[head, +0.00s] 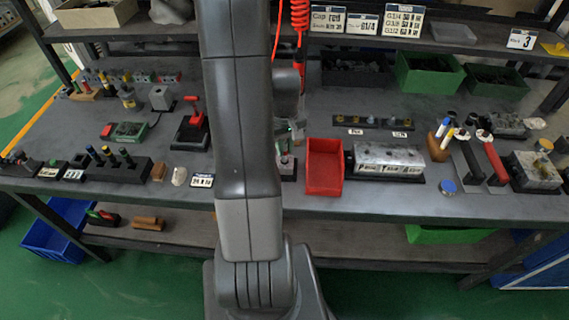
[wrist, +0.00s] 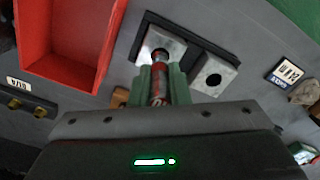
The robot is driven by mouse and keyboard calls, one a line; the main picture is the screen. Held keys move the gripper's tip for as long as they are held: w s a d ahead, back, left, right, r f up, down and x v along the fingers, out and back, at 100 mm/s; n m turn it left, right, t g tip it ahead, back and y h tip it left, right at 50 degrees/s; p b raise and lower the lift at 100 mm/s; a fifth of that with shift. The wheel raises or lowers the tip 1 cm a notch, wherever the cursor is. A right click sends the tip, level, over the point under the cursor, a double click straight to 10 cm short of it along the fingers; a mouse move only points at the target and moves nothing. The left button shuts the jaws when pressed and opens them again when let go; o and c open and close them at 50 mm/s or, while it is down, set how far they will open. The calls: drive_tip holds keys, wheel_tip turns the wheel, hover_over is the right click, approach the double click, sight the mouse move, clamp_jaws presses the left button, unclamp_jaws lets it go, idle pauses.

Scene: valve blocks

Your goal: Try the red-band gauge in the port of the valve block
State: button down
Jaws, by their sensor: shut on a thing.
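My gripper (wrist: 160,82) is shut on the red-band gauge (wrist: 158,72), a slim grey pin with a red band, between its green fingers in the wrist view. The gauge's far end is at the port of a grey metal valve block (wrist: 174,45). I cannot tell how deep it sits there, as the gauge covers most of the port. A second grey block (wrist: 222,71) beside it has an open dark hole. In the head view my arm hides most of this spot; a small part of a block (head: 287,168) shows beside the red bin.
A red bin (head: 324,182) stands just right of the blocks in the head view, and it also shows in the wrist view (wrist: 50,62). A long metal block (head: 388,157) is beyond it. A label plate (head: 201,181) lies left of my arm.

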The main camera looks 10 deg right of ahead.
drive_tip(key=shift+r+p, duration=1.8)
drive_tip(key=shift+r, duration=0.85)
drive_tip(key=shift+a+f, duration=0.1)
drive_tip(key=shift+f, duration=0.05)
